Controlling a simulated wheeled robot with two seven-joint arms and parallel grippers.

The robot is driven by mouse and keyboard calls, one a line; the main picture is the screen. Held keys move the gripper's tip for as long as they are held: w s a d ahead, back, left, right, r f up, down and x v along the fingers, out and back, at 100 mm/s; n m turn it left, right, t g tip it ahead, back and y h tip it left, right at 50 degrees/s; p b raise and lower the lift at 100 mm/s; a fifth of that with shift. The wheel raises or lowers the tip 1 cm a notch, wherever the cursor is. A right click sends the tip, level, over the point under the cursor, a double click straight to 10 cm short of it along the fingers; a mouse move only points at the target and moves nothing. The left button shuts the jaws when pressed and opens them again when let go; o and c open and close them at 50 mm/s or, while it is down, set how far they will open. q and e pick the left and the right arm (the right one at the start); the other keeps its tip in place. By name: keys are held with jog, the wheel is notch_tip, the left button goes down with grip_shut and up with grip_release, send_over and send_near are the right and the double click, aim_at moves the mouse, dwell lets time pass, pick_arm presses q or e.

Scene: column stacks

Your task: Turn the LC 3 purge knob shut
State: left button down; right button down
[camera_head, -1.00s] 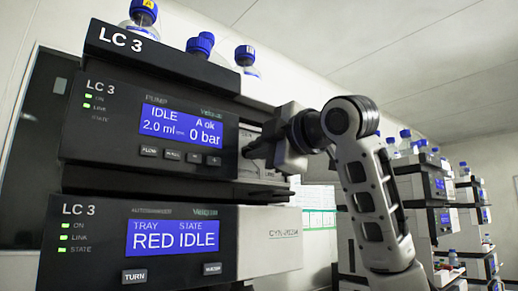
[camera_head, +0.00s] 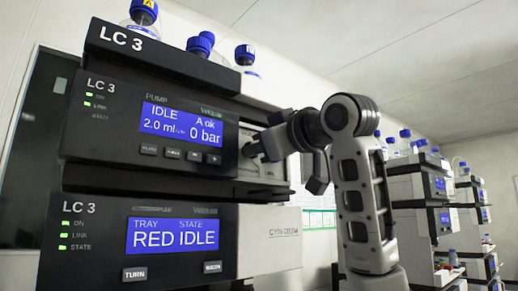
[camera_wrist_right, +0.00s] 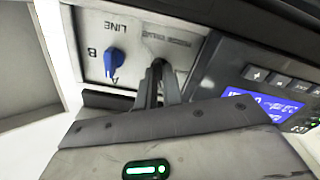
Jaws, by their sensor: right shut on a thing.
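The LC 3 pump unit (camera_head: 110,125) is the upper module at the left, its screen (camera_head: 182,125) reading IDLE, 2.0 ml and 0 bar. My right gripper (camera_head: 252,149) reaches its right-hand front panel, with the fingertips at the panel. In the right wrist view the fingers (camera_wrist_right: 158,78) are shut together at the panel under a blurred label. They are shut on the purge knob, which they almost wholly hide; its angle cannot be read. A blue selector knob (camera_wrist_right: 120,60) with LINE, A and B marks sits beside the fingers, untouched. My left gripper is not in view.
The LC 3 autosampler (camera_head: 90,240) sits below, its screen reading RED IDLE. Blue-capped bottles (camera_head: 200,46) stand on top of the stack. More instrument stacks (camera_head: 430,190) stand at the right. The pump's buttons (camera_wrist_right: 277,79) lie close to the gripper in the wrist view.

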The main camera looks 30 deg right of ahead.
jog(key=m, duration=0.3)
jog(key=shift+f+m, duration=0.1)
jog(key=shift+m, duration=0.3)
jog(key=shift+m+b, duration=0.35)
jog(key=shift+m, duration=0.25)
jog(key=c, duration=1.5)
grip_release()
jog(key=shift+c, duration=0.2)
